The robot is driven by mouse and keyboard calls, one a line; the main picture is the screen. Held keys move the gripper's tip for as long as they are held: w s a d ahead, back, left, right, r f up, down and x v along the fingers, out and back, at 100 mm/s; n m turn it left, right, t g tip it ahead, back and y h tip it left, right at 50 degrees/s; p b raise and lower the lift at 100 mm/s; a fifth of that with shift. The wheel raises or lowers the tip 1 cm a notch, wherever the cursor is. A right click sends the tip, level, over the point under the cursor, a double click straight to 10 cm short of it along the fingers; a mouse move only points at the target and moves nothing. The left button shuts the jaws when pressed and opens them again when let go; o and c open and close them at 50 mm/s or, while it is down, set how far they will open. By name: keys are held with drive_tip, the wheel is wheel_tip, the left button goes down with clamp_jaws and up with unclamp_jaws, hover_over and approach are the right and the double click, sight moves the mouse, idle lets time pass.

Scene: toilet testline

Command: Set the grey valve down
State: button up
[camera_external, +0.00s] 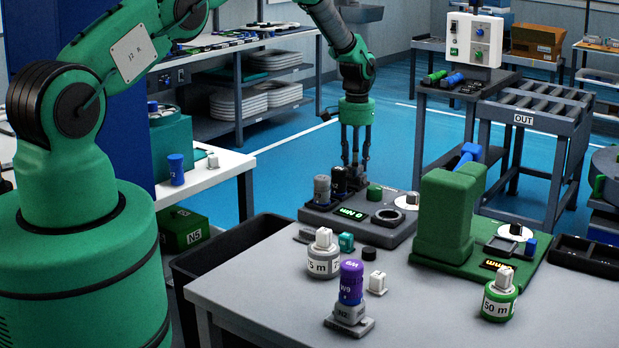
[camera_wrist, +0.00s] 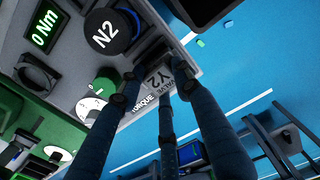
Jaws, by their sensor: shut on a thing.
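My gripper (camera_external: 356,165) points down at the back edge of a grey torque station (camera_external: 377,234). The valve is at the edge of the station, beside the word TORQUE. Whether its underside touches the station cannot be told. In the external view the fingers and nearby parts mostly hide it. A black cap marked N2 (camera_wrist: 108,32) stands close to the fingers.
The station also bears a grey cylinder (camera_external: 322,190), a green knob (camera_external: 374,192), a round dial (camera_external: 407,202) and a lit display (camera_external: 352,213). A green press (camera_external: 446,215) stands to the right. A purple cylinder (camera_external: 351,281) stands in front. Blue floor lies beyond the table.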

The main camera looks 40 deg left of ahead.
drive_tip(key=o, duration=1.3)
drive_tip(key=shift+c, duration=0.2)
drive_tip(key=shift+r, duration=0.2)
drive_tip(key=shift+w+r+p, duration=0.1)
drive_tip(key=shift+r+p, duration=0.4)
drive_tip(key=shift+r, duration=0.3)
wheel_tip(320, 180, up, 11)
drive_tip(key=shift+b, duration=0.45)
drive_tip(key=shift+r, duration=0.2)
